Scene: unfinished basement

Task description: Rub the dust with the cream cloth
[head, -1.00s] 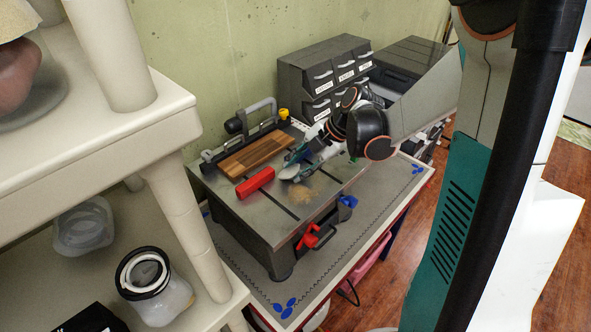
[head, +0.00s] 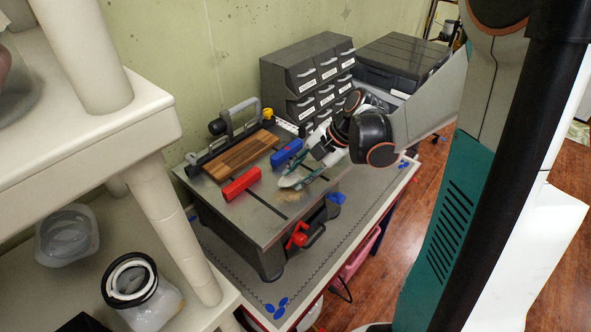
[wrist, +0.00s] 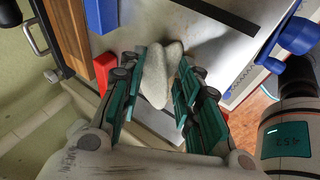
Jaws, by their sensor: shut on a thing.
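The cream cloth (wrist: 160,75) is pinched between the teal fingers of my gripper (wrist: 156,98) in the wrist view. In the head view the cloth (head: 290,181) shows at the tips of my gripper (head: 298,181), low over the grey machine table (head: 262,213). I cannot tell whether it touches the surface. The tan dust (head: 292,197) lies on the table just in front of the cloth, towards the front edge. I cannot make out the dust in the wrist view.
A red block (head: 241,183) and a blue block (head: 287,152) sit on the table near a wooden board (head: 240,155). Red (head: 298,236) and blue (head: 336,198) parts stick out at its front. A drawer cabinet (head: 308,80) stands behind; a cream shelf (head: 130,120) is at left.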

